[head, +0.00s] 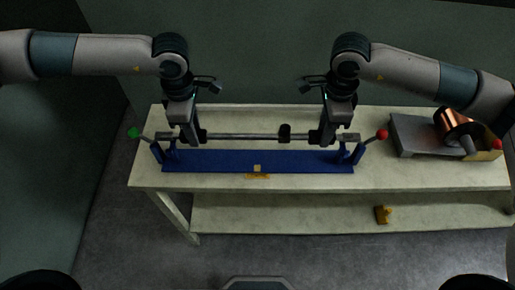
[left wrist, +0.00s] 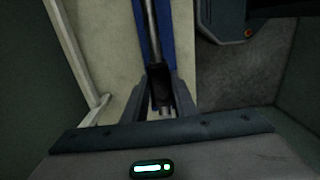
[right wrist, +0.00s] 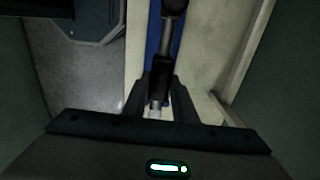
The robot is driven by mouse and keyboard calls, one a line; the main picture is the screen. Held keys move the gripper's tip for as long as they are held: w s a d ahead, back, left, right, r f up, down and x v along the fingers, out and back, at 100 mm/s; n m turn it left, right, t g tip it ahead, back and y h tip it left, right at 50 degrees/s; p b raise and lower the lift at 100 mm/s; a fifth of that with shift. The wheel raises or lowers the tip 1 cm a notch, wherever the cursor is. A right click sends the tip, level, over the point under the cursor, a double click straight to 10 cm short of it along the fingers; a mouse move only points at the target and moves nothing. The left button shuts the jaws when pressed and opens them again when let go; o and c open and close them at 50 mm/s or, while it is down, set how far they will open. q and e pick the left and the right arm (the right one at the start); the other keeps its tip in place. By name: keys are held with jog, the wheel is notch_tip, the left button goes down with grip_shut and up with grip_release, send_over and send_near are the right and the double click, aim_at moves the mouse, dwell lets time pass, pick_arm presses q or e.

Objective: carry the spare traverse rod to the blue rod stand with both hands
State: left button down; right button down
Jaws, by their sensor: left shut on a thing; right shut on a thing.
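The traverse rod (head: 240,136) is a thin grey metal bar with a black collar (head: 285,133) right of its middle. It lies level along the blue rod stand (head: 225,160), with its ends near the stand's two end uprights. I cannot tell whether it rests in them or hangs just above. My left gripper (head: 190,138) is shut on the rod near its left end, and my right gripper (head: 322,138) is shut on it near its right end. The rod runs between the fingers in the left wrist view (left wrist: 151,30) and the right wrist view (right wrist: 167,45).
The stand has a green-knobbed lever (head: 133,132) at left and a red-knobbed one (head: 382,134) at right. It stands on a pale bench (head: 300,182). A grey machine with a copper spool (head: 455,124) is at right. A yellow piece (head: 383,214) lies on the lower shelf.

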pick_arm(q)
jog(key=shift+f, duration=0.1)
pick_arm(e)
jog(key=shift+f, duration=0.1)
